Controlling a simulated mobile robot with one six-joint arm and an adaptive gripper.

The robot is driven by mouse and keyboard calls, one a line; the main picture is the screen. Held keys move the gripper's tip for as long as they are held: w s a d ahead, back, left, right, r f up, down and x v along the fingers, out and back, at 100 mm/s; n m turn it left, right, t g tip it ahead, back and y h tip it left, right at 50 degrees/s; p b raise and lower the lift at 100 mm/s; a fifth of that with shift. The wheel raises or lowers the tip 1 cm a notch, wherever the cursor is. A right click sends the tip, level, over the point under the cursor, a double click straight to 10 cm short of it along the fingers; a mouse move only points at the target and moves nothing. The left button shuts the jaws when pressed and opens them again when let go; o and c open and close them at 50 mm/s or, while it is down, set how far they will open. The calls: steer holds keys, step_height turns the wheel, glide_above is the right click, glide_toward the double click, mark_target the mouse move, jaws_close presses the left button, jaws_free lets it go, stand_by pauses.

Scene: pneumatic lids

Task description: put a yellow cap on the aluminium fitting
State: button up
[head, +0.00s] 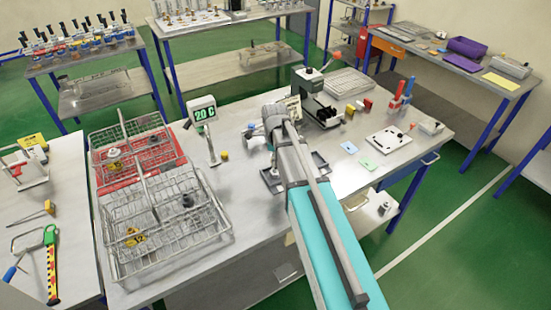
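My arm reaches up over the middle of the main table. My gripper is mostly hidden behind its grey end; a dark piece (249,131) beside it may be part of it, and its fingers cannot be made out. A small yellow piece (224,155), possibly a cap, stands on the table left of my arm. More yellow pieces (133,238) lie in the front grey wire basket (165,263). I cannot pick out the aluminium fitting for certain; a dark tray (318,164) with pale metal beside it is partly covered by my arm.
A display reading "20 C" (202,114) rises between baskets and arm. A dark machine (315,100) stands behind my arm. A white plate (388,140) and coloured cards lie right. Front-middle tabletop is fairly clear.

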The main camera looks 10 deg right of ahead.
steer(key=shift+f+b, duration=0.8)
steer(key=shift+f, duration=0.2)
steer(key=shift+f+b, duration=1.05)
stand_by(1.6)
steer(key=o, duration=0.8)
steer(key=shift+o, duration=1.2)
steer(key=shift+r, duration=0.1)
steer(key=shift+r+p, duration=3.45)
steer(key=shift+p, duration=0.15)
